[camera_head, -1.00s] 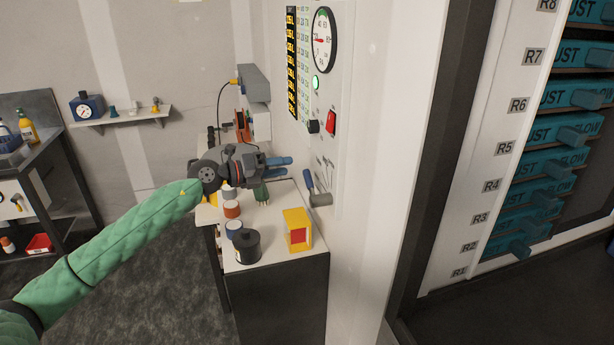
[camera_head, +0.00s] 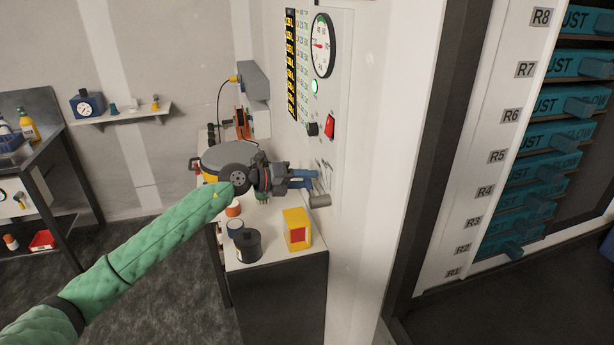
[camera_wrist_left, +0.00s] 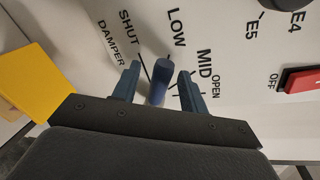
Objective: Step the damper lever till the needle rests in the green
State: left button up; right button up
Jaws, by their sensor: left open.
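The damper lever (camera_wrist_left: 160,88) has a blue handle and stands out from the white panel, near the printed SHUT and LOW marks in the left wrist view; its exact setting is hard to tell. In the head view its grey part (camera_head: 320,200) shows low on the panel. My left gripper (camera_head: 306,179) is open at the lever. In the left wrist view its fingers (camera_wrist_left: 159,71) stand on both sides of the handle, with gaps visible. My right gripper is out of view.
A red switch (camera_head: 329,126), a black knob (camera_head: 312,129) and a lit green lamp (camera_head: 314,87) are on the panel above the lever. A yellow box (camera_head: 297,229) and a dark canister (camera_head: 248,246) stand on the bench below my left gripper.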

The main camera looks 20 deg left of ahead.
pick_arm(q)
jog(key=shift+w+d+f, duration=0.1)
jog(key=shift+w+d, duration=0.15)
jog(key=shift+d, duration=0.1)
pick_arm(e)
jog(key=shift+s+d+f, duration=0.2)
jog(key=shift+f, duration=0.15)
pick_arm(q)
grip_shut()
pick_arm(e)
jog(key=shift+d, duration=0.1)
